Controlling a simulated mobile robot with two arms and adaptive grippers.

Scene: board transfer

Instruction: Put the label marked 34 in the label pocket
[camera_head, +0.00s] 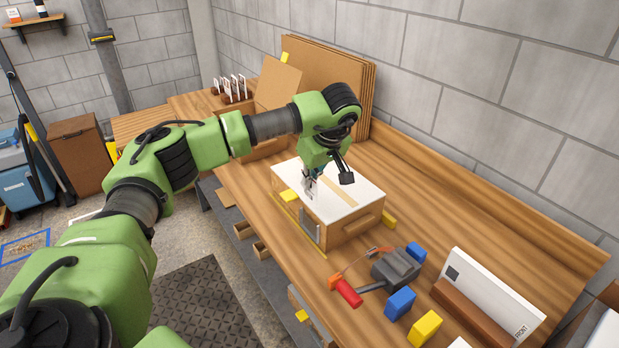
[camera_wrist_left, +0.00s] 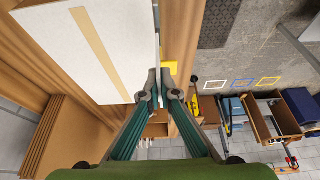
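My left gripper (camera_head: 311,187) points down at the near left edge of a wooden box with a white top (camera_head: 354,192). In the left wrist view the gripper (camera_wrist_left: 160,88) has its fingers close together beside the white top. I cannot tell whether a thin label is between them. A grey metal frame (camera_head: 309,228), which looks like the label pocket, is on the box's front side below the gripper. Several white cards (camera_head: 231,87) stand in a rack at the back left; their numbers are not readable. My right gripper is not in view.
Brown boards (camera_head: 325,72) lean on the wall behind the box. A tape tool with a red handle (camera_head: 347,292), blue blocks (camera_head: 400,303), a yellow block (camera_head: 425,327) and a white board marked FRONT (camera_head: 488,294) are on the bench at the right.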

